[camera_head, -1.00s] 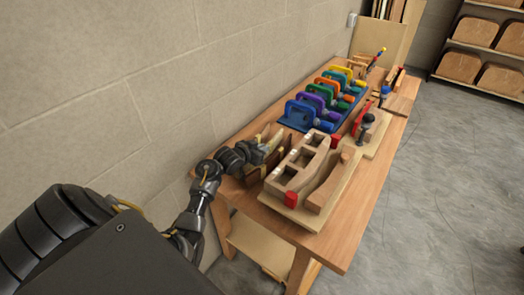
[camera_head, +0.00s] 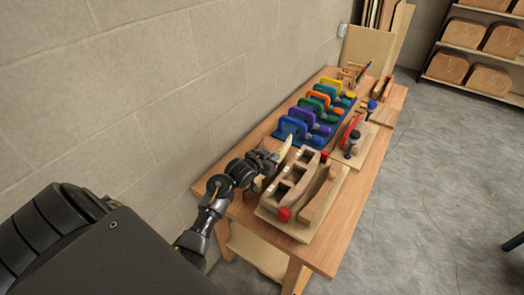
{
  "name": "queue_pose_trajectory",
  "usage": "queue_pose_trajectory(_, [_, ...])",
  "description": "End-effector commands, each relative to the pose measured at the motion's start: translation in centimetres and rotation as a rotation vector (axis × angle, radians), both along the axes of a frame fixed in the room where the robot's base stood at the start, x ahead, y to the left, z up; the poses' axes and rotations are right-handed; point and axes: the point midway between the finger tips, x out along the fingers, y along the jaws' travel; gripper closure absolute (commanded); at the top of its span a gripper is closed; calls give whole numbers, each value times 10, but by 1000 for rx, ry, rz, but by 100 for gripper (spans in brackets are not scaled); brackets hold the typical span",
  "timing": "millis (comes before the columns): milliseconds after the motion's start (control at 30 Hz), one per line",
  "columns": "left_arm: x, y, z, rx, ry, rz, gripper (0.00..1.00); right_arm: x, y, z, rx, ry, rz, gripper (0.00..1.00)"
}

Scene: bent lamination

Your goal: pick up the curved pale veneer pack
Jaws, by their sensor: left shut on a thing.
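My left gripper (camera_head: 268,160) is over the near left part of the workbench, beside the wooden bending form. It is shut on the curved pale veneer pack (camera_head: 285,149), whose pale edge sticks out past the fingers toward the upper right. The gripper hides much of the pack, so I cannot tell whether it is clear of the things below. A darker brown piece (camera_head: 254,188) shows just under the gripper. My right gripper is not in view.
The two-part wooden form (camera_head: 294,185) with red pads lies on a pale board. A blue rack of colored clamps (camera_head: 311,120) stands behind it on the workbench (camera_head: 340,222). The block wall (camera_head: 150,110) is close on the left. Open floor lies right.

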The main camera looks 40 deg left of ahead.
Motion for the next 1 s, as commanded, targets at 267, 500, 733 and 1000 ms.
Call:
queue_pose_trajectory(267, [-8, -41, 18, 0, -3, 1, 100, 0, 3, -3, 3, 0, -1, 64])
queue_pose_trajectory(500, [-11, -54, 24, 0, -2, 2, 100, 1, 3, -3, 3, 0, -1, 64])
queue_pose_trajectory(733, [-11, -56, 25, 1, -2, 2, 100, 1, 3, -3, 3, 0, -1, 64])
queue_pose_trajectory(1000, [-2, -73, 40, 1, -7, -8, 100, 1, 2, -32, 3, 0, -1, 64])
